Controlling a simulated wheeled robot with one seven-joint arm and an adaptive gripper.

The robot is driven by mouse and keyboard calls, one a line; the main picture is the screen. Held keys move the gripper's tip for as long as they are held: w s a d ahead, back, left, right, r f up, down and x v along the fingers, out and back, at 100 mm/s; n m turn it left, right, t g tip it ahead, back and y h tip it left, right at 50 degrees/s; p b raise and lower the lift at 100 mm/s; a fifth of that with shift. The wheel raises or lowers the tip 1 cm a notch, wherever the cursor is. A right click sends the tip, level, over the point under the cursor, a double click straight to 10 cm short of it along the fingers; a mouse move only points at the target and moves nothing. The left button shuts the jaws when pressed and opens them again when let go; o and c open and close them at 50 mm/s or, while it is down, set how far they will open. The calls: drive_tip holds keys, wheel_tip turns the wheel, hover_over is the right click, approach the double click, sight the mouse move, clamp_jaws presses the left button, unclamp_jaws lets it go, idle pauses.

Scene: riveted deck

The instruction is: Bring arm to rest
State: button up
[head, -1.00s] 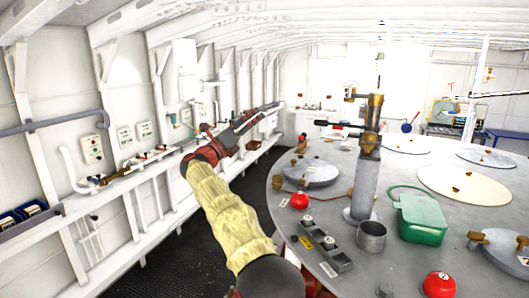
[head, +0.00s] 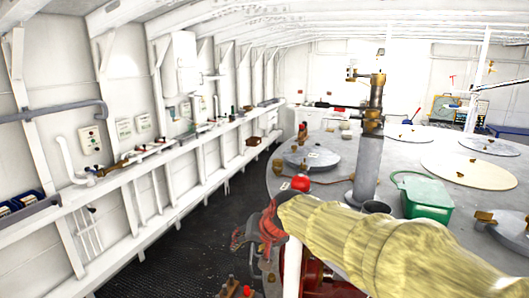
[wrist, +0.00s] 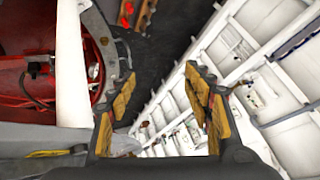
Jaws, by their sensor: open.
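My gripper (head: 246,236) is low beside the near left edge of the round grey table (head: 325,172) in the head view. My arm, in a pale yellow sleeve, reaches to it from the lower right, across the front of the table. In the wrist view my gripper (wrist: 160,92) has its two yellow-padded fingers spread apart with nothing between them. Dark floor and the white side wall show beyond the fingers.
A red ball-like knob (head: 301,182), a metal post (head: 366,150) and a green box (head: 427,197) stand on the table. A white shelf (head: 165,165) with tools runs along the left wall. The dark aisle floor (head: 190,245) between is largely clear.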

drive_tip(key=s+d+f+h+b, duration=0.1)
drive_tip(key=s+d+f+b, duration=0.2)
drive_tip(key=s+d, duration=0.4)
drive_tip(key=s+d+f+h+b, duration=0.1)
drive_tip(key=s+d+f+b, duration=0.2)
drive_tip(key=s, duration=1.1)
drive_tip(key=s+d+f+g+h+b, duration=0.1)
drive_tip(key=s+d+f+b, duration=0.3)
drive_tip(key=s+d+f, duration=0.4)
drive_tip(key=shift+s+d+f+h, duration=0.2)
drive_tip(key=shift+s+d+h, duration=0.4)
drive_tip(key=shift+s+d, duration=1.35)
